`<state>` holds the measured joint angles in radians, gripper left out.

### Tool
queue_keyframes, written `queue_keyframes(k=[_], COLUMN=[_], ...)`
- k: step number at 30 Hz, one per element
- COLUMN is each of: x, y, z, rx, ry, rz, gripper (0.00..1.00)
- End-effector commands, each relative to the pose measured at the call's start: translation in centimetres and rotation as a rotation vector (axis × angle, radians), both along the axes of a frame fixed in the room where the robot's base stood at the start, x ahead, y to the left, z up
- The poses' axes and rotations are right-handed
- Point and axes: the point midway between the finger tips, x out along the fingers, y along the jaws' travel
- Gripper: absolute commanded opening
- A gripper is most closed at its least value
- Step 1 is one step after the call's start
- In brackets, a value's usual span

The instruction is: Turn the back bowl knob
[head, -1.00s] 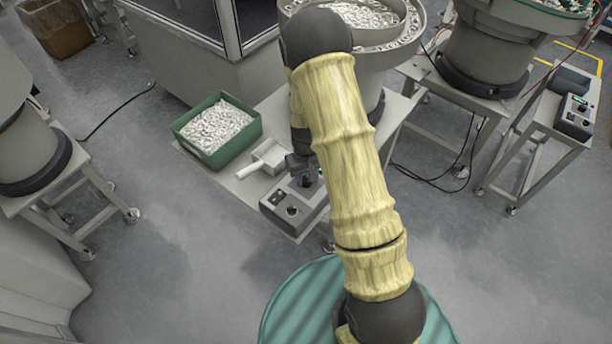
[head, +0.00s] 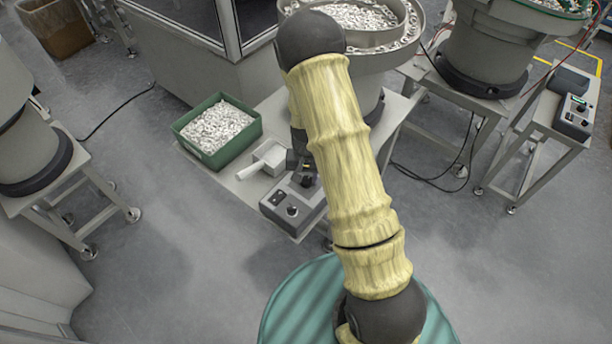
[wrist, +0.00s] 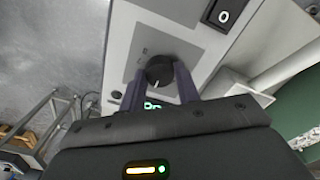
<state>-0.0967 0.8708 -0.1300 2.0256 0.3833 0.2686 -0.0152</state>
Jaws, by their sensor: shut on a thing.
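The knob (wrist: 159,71) is dark and round with a white pointer mark, on the light grey face of a control box. In the wrist view my gripper (wrist: 159,84) has its two dark fingers on either side of the knob, shut on it. The pointer mark faces toward the gripper body. A green lit display (wrist: 152,105) shows between the fingers, partly covered. In the head view the control box (head: 285,217) sits at the table's front corner. My arm and gripper hide part of it there.
A rocker switch (wrist: 221,12) is beside the knob on the same face. A green bin (head: 219,160) of white parts and a white scoop (head: 268,158) stand to the left. The back bowl (head: 391,58) rises behind my arm. Open floor lies in front.

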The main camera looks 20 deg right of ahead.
Motion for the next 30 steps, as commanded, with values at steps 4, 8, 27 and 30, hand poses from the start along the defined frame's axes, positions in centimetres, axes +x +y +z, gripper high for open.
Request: queue_keyframes(k=[4,8,27,30], x=[0.1,0.1,0.1,0.1], y=[0.0,0.0,-0.1,-0.1], z=[0.1,0.1,0.5,1.3], rx=[0.001,0.000,0.000,-0.001], ry=[-0.001,-0.002,-0.003,-0.003], rz=[-0.012,-0.012,-0.013,-0.013], gripper=[0.09,0.09,0.54,0.54])
